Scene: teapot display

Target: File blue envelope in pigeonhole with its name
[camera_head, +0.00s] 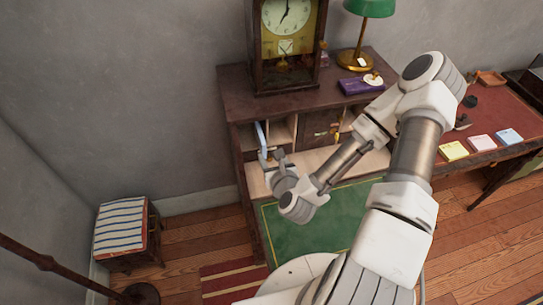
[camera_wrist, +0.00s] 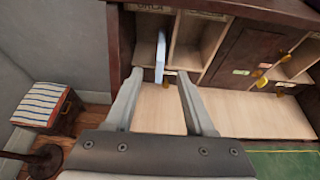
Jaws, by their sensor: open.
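The blue envelope (camera_wrist: 161,55) stands on edge in the leftmost pigeonhole (camera_wrist: 143,45) of the desk. It also shows pale blue in the head view (camera_head: 260,135), with its near end at the front of the compartment. A label (camera_wrist: 150,8) above that pigeonhole seems to read "ORLA", partly cut off by the picture's edge. My gripper (camera_wrist: 160,77) is open and empty, its fingers on either side of the envelope's near end in the wrist view and apart from it. In the head view my gripper (camera_head: 271,157) is in front of the same pigeonhole.
A second pigeonhole (camera_wrist: 196,45) and a small cupboard door (camera_wrist: 240,55) lie to the right. A clock (camera_head: 286,40) and a green lamp (camera_head: 368,8) stand on top. A striped stool (camera_head: 122,226) is at the left. The pale desk surface (camera_wrist: 240,113) below is clear.

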